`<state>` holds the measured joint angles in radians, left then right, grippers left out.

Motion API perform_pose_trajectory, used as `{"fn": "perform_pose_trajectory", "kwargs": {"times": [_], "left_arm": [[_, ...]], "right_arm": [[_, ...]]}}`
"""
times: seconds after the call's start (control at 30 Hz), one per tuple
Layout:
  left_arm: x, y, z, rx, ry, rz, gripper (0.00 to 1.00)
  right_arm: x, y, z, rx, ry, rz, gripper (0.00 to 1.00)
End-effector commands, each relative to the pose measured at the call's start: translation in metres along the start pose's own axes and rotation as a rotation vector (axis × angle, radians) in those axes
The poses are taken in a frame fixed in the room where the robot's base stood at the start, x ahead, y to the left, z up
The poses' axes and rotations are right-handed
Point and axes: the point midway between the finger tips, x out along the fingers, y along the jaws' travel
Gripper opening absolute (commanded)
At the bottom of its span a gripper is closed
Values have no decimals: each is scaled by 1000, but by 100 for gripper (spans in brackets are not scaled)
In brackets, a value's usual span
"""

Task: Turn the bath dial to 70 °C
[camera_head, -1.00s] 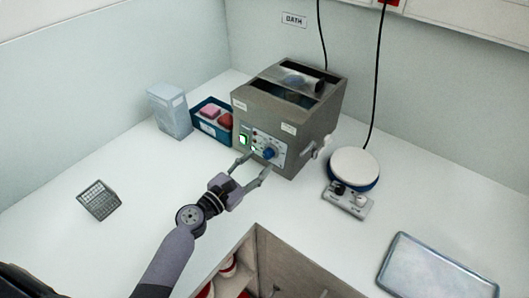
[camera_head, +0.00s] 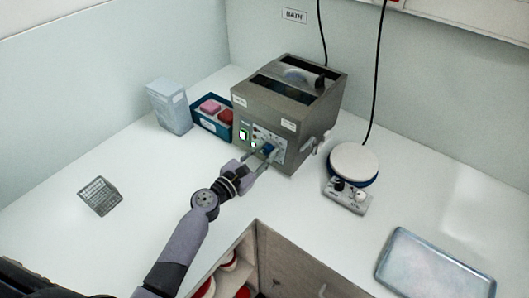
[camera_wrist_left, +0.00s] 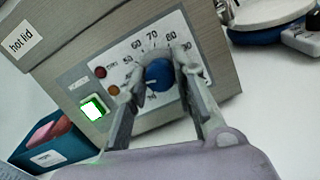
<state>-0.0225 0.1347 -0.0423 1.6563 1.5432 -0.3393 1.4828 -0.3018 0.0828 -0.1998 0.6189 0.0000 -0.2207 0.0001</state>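The bath is a grey metal box (camera_head: 262,110) at the back of the counter. Its blue dial (camera_wrist_left: 158,74) sits on a pale scale plate on the front face, also visible in the head view (camera_head: 268,148). In the left wrist view the numbers 60, 70, 80 and 90 show around the dial, with 70 at the top. I cannot clearly read where the dial points. My left gripper (camera_head: 262,156) is at the front panel, its fingers open on either side of the dial (camera_wrist_left: 160,70), close to it. I cannot see firm contact. My right gripper is out of view.
A green-lit switch (camera_wrist_left: 92,108) is left of the dial. A blue bin (camera_head: 205,123) with pink and red items stands left of the bath. A round white-topped device (camera_head: 354,160) stands to its right. A metal tray (camera_head: 435,275) lies front right.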

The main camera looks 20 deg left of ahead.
Motion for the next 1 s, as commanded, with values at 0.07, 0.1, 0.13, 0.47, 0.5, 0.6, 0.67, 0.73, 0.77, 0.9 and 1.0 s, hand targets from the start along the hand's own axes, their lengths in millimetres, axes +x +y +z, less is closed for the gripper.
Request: {"fn": "perform_pose_trajectory", "kwargs": {"times": [0.07, 0.1, 0.13, 0.47, 0.5, 0.6, 0.67, 0.73, 0.77, 0.9, 1.0], "left_arm": [[0, 0, 0, 0, 0, -1, 17], [0, 0, 0, 0, 0, -1, 14], [0, 0, 0, 0, 0, -1, 12], [0, 0, 0, 2, 0, -1, 0], [0, 0, 0, 4, 0, -2, 0], [0, 0, -1, 20, 0, -4, 0], [0, 0, -1, 36, 0, -7, 0], [0, 0, -1, 63, 0, -12, 0], [0, 0, -1, 77, 0, -14, 0], [0, 0, -2, 169, 0, -28, 0], [0, 0, -2, 252, 0, -41, 0]], "right_arm": [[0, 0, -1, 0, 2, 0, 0], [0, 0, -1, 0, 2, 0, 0], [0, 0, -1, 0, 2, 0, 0], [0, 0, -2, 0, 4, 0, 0], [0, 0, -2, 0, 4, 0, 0], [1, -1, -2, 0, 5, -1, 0], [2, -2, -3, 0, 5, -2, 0], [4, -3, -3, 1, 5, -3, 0], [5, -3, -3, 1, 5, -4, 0], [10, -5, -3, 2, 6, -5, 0], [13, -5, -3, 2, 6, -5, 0]]}}
